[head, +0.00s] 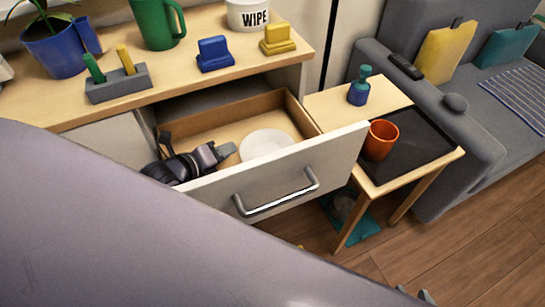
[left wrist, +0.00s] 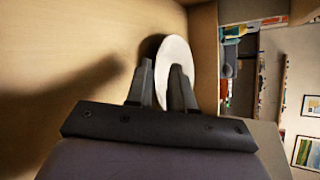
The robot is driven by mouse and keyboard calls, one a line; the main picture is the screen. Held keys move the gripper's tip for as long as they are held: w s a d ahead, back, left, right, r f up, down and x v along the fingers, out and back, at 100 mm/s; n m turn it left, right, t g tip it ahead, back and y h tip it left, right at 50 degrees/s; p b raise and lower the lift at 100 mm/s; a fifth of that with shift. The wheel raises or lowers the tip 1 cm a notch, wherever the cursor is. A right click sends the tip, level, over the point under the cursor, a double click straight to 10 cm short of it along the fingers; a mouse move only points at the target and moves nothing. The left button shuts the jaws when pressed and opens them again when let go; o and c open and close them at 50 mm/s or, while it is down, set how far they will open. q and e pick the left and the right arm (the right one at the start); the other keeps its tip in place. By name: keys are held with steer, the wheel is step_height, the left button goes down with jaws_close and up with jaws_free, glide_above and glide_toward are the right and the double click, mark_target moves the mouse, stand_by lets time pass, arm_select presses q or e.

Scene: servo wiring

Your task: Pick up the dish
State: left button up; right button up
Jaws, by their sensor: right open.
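The dish (head: 266,143) is a round white plate inside the open drawer (head: 345,150). My left gripper (head: 228,151) is in the drawer, just left of the dish. In the left wrist view, its fingers (left wrist: 162,85) are apart; the dish (left wrist: 180,55) lies beyond them, with the right finger overlapping its face. I cannot tell whether they touch. Only the fingertips of my right gripper (head: 414,293) show, open and empty, at the bottom edge of the head view, far from the dish.
The cabinet top holds a plant pot (head: 56,52), a green mug (head: 155,22), a WIPE container (head: 248,15) and blue and yellow blocks. Right of the drawer, a side table carries a blue bottle (head: 359,88), a dark tray (head: 425,148) and an orange cup (head: 380,140). A grey sofa stands beyond.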

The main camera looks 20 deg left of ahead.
mark_target(246, 143)
arm_select(q)
steer(key=shift+b+x, duration=0.8)
steer(key=shift+x, duration=2.2)
steer(key=shift+d, duration=0.1)
steer(key=shift+c, duration=0.3)
jaws_close()
